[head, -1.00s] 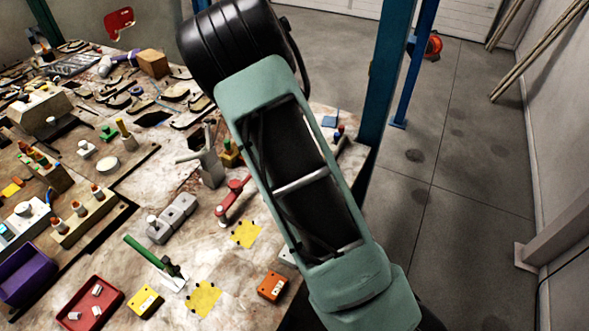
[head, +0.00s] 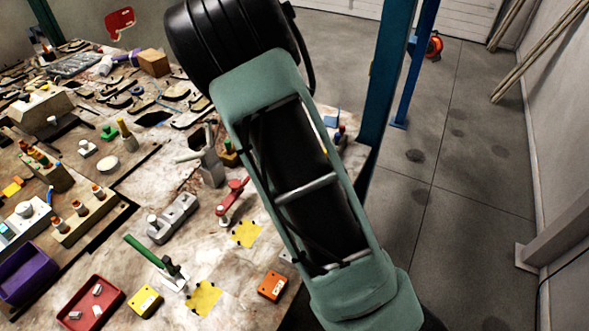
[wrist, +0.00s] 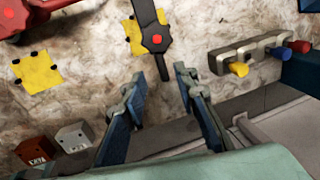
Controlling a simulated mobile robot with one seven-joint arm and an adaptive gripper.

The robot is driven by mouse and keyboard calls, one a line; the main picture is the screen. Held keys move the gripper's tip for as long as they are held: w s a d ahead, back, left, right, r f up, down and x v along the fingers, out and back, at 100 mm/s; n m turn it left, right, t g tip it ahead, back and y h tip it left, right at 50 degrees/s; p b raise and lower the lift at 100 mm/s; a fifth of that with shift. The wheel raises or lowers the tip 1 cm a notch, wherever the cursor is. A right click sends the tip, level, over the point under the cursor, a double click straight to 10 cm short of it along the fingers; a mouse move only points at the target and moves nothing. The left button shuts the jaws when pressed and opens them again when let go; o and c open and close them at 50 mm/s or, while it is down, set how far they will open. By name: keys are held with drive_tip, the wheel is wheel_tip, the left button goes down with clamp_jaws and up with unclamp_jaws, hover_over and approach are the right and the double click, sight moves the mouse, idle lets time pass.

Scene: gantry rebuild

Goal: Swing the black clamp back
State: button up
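The black clamp (wrist: 155,38) shows at the top of the wrist view. It is a dark lever with a red dot on its rounded end, and it lies across a yellow patch (wrist: 135,37) with black corner marks. My gripper (wrist: 158,85) is open, its two blue-grey fingers spread apart with nothing between them. In the picture the fingertips are just below the clamp's rounded end; I see no contact. In the head view my arm hides the gripper and the clamp.
A bare yellow patch (wrist: 37,72) and a red clamp (wrist: 25,14) are left of the black clamp. White (wrist: 72,137) and red-brown (wrist: 36,152) blocks sit lower left. A grey holder (wrist: 225,62) with coloured knobs stands right. A green-handled clamp (head: 150,252) is farther off.

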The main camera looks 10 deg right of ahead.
wheel_tip(320, 180, up, 8)
drive_tip(key=s+a, duration=0.1)
drive_tip(key=shift+s, duration=0.15)
idle(0.4)
